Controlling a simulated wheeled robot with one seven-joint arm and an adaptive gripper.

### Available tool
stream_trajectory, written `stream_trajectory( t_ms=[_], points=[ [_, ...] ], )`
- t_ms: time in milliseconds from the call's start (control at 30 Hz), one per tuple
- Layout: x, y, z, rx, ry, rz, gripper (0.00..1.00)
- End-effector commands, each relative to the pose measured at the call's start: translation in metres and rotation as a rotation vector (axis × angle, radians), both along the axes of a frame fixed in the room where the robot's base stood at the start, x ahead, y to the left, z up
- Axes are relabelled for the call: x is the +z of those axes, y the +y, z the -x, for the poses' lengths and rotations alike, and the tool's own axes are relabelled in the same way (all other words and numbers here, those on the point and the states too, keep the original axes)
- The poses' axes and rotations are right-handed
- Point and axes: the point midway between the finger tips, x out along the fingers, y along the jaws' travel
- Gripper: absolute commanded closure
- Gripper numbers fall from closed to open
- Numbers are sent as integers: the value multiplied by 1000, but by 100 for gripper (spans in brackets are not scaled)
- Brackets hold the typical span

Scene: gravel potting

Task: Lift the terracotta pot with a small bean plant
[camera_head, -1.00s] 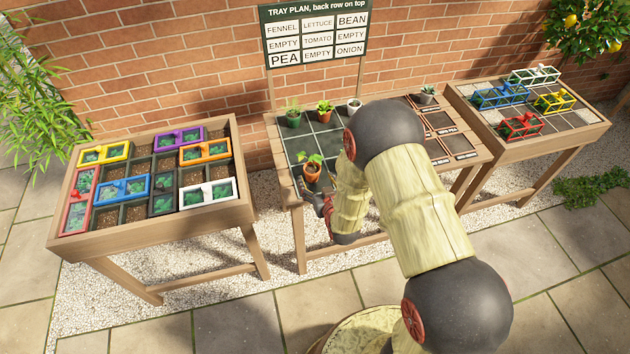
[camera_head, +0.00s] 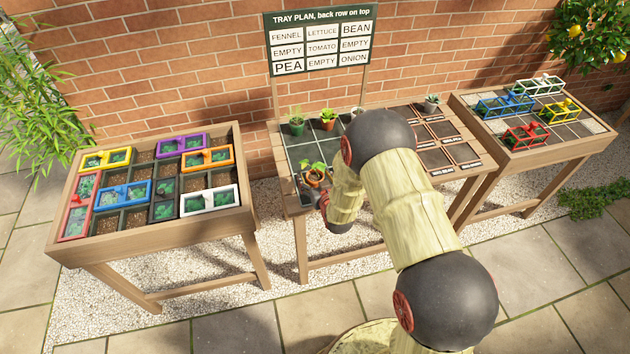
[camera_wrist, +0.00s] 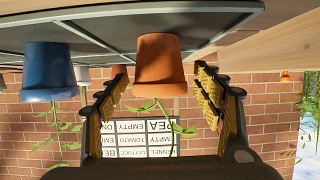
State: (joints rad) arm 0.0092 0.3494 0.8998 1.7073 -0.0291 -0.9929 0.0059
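The terracotta pot (camera_head: 315,180) with a small green plant stands at the front left of the tray on the middle table. The wrist view is upside down; there the terracotta pot (camera_wrist: 160,60) is upright on the tray, its plant hanging downward in the picture. My gripper (camera_wrist: 163,78) is open, with one finger to each side of the pot's line and clear gaps to it. In the head view my gripper (camera_head: 324,200) is just in front of the pot, partly hidden by my arm.
A blue pot (camera_wrist: 48,70) with a plant stands beside the terracotta pot; my arm hides it in the head view. A green pot (camera_head: 297,127), an orange pot (camera_head: 328,122) and a white pot (camera_head: 356,111) stand in the back row. The plan sign (camera_head: 320,45) rises behind.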

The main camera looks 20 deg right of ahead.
Motion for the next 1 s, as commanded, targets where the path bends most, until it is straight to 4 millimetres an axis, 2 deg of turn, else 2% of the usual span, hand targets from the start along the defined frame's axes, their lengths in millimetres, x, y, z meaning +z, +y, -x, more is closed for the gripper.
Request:
stream_trajectory(
  t_ms=[800,1000],
  points=[
    [0,0,0,0,0,0,82],
    [1,0,0,0,-1,0,82]
  ],
)
